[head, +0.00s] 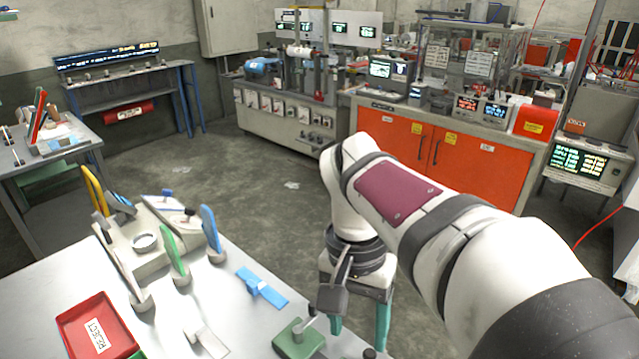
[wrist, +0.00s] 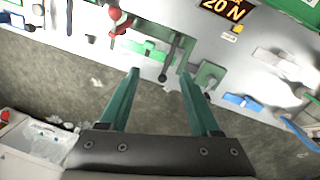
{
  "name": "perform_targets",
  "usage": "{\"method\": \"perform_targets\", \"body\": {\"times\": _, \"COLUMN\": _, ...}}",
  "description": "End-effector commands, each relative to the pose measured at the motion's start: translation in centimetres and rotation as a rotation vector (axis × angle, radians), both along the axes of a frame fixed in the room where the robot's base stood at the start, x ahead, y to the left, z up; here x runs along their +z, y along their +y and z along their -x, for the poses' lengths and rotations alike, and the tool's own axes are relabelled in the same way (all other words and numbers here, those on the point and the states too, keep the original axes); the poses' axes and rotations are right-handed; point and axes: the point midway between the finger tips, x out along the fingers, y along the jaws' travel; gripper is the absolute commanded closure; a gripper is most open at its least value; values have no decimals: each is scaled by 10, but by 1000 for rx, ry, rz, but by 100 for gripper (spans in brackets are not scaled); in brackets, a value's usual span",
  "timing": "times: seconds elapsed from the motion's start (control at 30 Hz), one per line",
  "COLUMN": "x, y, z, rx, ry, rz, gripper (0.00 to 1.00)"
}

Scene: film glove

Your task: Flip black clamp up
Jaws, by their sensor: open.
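A dark lever (wrist: 172,58), which looks like the black clamp, shows in the wrist view between and beyond my fingertips. Its length runs from the bench towards the near edge, with a rounded end nearest me. I cannot tell how far it is tilted. My gripper (wrist: 158,72) is open, with its two teal fingers apart and nothing between them. In the head view my gripper (head: 360,332) points down beside the bench's right edge. The clamp is not clearly made out there.
The metal bench (head: 235,318) holds a red reject tray (head: 75,340), a blue strap-like piece (head: 262,287) and a green block (head: 298,341). The green block also shows right of the lever in the wrist view (wrist: 208,75). A red-knobbed handle (wrist: 117,20) stands to its left. Open floor lies beyond.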

Motion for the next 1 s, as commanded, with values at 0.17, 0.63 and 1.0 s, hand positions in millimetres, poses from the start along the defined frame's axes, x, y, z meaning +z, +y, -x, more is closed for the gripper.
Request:
{"method": "perform_targets", "body": {"times": 0.17, "x": 5, "y": 8, "z": -52, "rx": -33, "ry": 0, "rz": 74, "gripper": 36}}
{"method": "perform_targets", "body": {"times": 0.63, "x": -97, "y": -6, "z": -48, "rx": -44, "ry": 2, "rz": 85, "gripper": 36}}
{"method": "perform_targets", "body": {"times": 1.0, "x": -149, "y": -13, "z": -44, "rx": -44, "ry": -2, "rz": 84, "gripper": 36}}
